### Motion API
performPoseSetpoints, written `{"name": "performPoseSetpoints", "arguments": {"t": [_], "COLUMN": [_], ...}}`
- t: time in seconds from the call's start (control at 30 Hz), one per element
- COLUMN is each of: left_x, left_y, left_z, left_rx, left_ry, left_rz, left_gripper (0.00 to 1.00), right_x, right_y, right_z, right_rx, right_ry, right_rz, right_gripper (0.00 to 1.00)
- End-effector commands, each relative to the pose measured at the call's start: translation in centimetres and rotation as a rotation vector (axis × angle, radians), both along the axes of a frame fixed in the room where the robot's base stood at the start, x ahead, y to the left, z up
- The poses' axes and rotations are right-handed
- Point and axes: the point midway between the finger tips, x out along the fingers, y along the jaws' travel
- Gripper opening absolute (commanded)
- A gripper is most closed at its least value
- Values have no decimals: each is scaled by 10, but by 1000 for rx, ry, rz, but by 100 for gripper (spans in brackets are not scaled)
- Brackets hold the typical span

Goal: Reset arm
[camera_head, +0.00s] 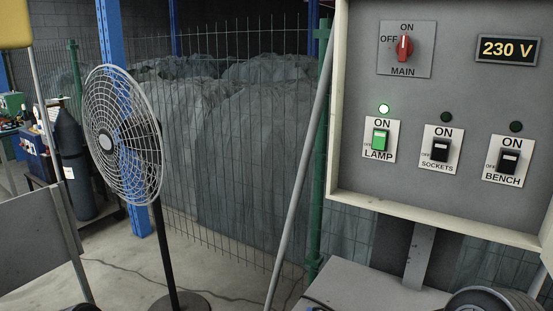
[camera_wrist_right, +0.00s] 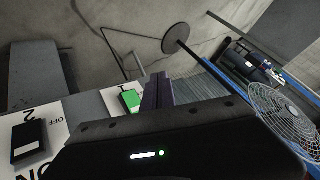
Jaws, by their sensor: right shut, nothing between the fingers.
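In the right wrist view my right gripper (camera_wrist_right: 157,92) is shut and empty. Its dark fingertips are close together, beside a green switch (camera_wrist_right: 130,101) on a pale plate. I cannot tell whether they touch it. A black switch (camera_wrist_right: 28,139) on a white plate lies further left, with OFF and ON lettering. In the head view the grey panel (camera_head: 455,100) has a red MAIN knob (camera_head: 404,47), a green LAMP switch (camera_head: 380,139) under a lit lamp, and black SOCKETS (camera_head: 441,150) and BENCH (camera_head: 508,161) switches. Neither gripper shows in the head view.
A display (camera_head: 508,49) reads 230 V. A standing fan (camera_head: 122,134) is left of centre, before a wire fence (camera_head: 240,140) with grey sheeting behind it. A slanted grey pole (camera_head: 300,165) stands left of the panel. A grey box (camera_head: 365,284) is below the panel.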

Motion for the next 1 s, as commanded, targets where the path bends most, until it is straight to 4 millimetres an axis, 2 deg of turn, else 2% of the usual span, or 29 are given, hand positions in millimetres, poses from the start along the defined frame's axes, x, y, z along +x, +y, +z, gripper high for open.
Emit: {"name": "performPoseSetpoints", "arguments": {"t": [0.03, 0.1, 0.2, 0.3, 0.4, 0.53, 1.0], "left_x": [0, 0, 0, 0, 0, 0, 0], "left_y": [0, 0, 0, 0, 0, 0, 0], "left_z": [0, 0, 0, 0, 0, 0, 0], "left_rx": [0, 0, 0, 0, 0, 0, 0], "left_ry": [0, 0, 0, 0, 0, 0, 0], "left_rz": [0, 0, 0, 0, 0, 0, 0], "left_gripper": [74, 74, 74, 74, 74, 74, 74], "right_x": [-29, -73, -136, -189, -225, -242, -239], "right_y": [-9, -20, -37, -51, -62, -70, -72], "right_z": [-32, -69, -111, -139, -156, -168, -168], "right_rx": [-25, -52, -74, -75, -65, -48, -48], "right_ry": [83, 195, 348, 472, 563, 619, 616], "right_rz": [33, 82, 135, 154, 135, 96, 86], "right_gripper": [0, 0, 0, 0, 0, 0, 0]}}
